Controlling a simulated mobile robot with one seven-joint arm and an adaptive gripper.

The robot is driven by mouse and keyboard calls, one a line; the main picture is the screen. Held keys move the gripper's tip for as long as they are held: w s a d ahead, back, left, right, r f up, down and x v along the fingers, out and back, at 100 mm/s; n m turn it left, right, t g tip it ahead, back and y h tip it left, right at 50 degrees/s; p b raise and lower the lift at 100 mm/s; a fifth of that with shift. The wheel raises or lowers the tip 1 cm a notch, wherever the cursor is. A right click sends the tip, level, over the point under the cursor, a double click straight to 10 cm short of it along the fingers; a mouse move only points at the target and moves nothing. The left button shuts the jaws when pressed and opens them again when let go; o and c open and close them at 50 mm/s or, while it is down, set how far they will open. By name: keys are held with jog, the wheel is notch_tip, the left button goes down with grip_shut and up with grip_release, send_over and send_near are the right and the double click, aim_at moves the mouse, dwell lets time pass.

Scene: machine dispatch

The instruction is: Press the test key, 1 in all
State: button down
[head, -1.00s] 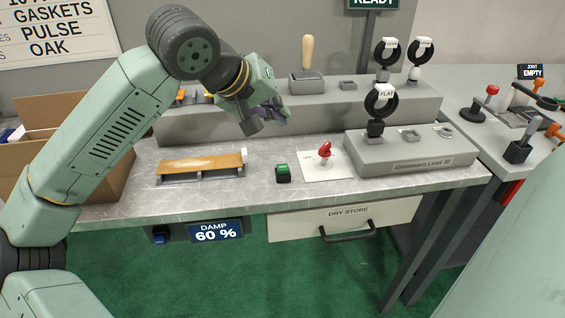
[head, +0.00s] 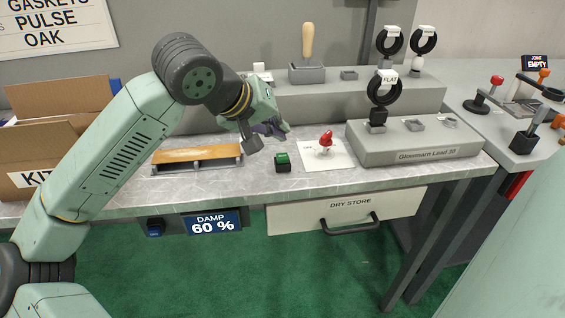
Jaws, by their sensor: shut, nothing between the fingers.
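A small dark block with a green top (head: 283,158) stands on the bench near its front edge. A blue button (head: 154,227) sits on a dark unit under the bench edge, left of a display (head: 213,223) reading "DAMP 60 %". I can read no label saying which of these is the test key. My gripper (head: 270,130) is shut and empty, above the bench, just up and left of the green-topped block in the picture. It appears apart from the block; its exact height is hard to tell.
A red-handled switch (head: 325,143) stands on a white card right of the block. A wooden-topped rail (head: 197,156) lies left. A grey stand (head: 415,152) holds a black ring labelled "FLAT". A cardboard box (head: 50,145) is at far left. A drawer (head: 348,212) is below.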

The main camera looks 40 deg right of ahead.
aim_at(279, 155)
jog(key=shift+f+b, duration=0.75)
jog(key=shift+f, duration=0.45)
dwell(0.5)
jog(key=shift+f+b, duration=0.45)
jog(key=shift+b, duration=0.25)
jog(key=shift+f+b, duration=0.5)
jog(key=shift+b, duration=0.1)
dwell(0.5)
jog(key=shift+r, duration=0.1)
jog(key=shift+r+p, duration=0.4)
jog(key=shift+r, duration=0.5)
jog(key=shift+r, duration=0.1)
jog(key=shift+r+p, duration=1.45)
jog(key=shift+r, duration=1)
